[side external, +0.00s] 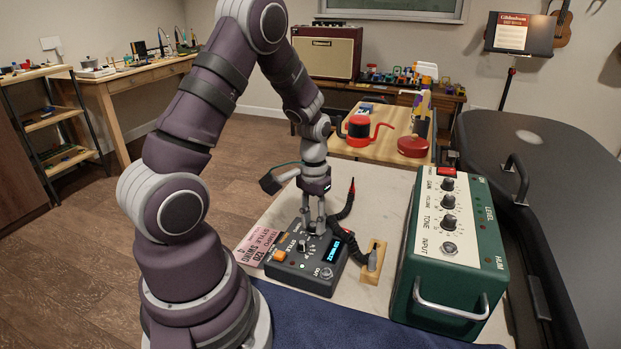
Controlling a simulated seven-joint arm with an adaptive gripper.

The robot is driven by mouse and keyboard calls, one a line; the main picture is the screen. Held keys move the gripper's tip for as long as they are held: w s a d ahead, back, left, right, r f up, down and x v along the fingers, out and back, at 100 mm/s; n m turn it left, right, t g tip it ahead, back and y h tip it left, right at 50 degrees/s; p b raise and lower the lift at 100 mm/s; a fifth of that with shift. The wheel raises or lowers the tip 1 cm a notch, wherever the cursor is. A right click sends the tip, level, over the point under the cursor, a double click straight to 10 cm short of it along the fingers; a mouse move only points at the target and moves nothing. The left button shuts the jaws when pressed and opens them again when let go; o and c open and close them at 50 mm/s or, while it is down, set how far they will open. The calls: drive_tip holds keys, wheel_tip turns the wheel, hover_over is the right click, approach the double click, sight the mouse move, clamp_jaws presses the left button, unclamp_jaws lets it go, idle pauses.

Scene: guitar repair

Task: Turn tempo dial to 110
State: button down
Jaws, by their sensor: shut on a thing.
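A dark grey pedal box (306,274) sits on the pale worktop, with a small lit blue display (334,250) whose text is too small to read surely. A knob (302,246) beside the "STYLE" lettering shows on its near part. My gripper (313,229) points down over the far part of the pedal, its fingers shut at the panel. The thing between them is mostly hidden; it appears to be another dial, which I take for the tempo dial. Its pointer and setting cannot be read.
A pink card (258,246) with style and tempo lettering lies left of the pedal. A wooden block with a jack (374,262) and a dark cable stand to its right. A green amplifier box (452,240) with knobs and handle is further right. A blue cloth (350,325) lies in front.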

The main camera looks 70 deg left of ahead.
sight(313, 225)
drive_tip(key=c, duration=1)
unclamp_jaws()
drive_tip(key=shift+o, duration=0.2)
wheel_tip(313, 225, up, 12)
drive_tip(key=s+d+r+m+t, duration=0.2)
drive_tip(key=d+m, duration=0.1)
drive_tip(key=d, duration=0.3)
drive_tip(key=s+d+r+m+t, duration=0.2)
drive_tip(key=d+r+t, duration=0.1)
drive_tip(key=d, duration=0.3)
drive_tip(key=shift+s+d+m+t, duration=0.15)
drive_tip(key=shift+s+m+t, duration=0.15)
drive_tip(key=shift+m, duration=0.1)
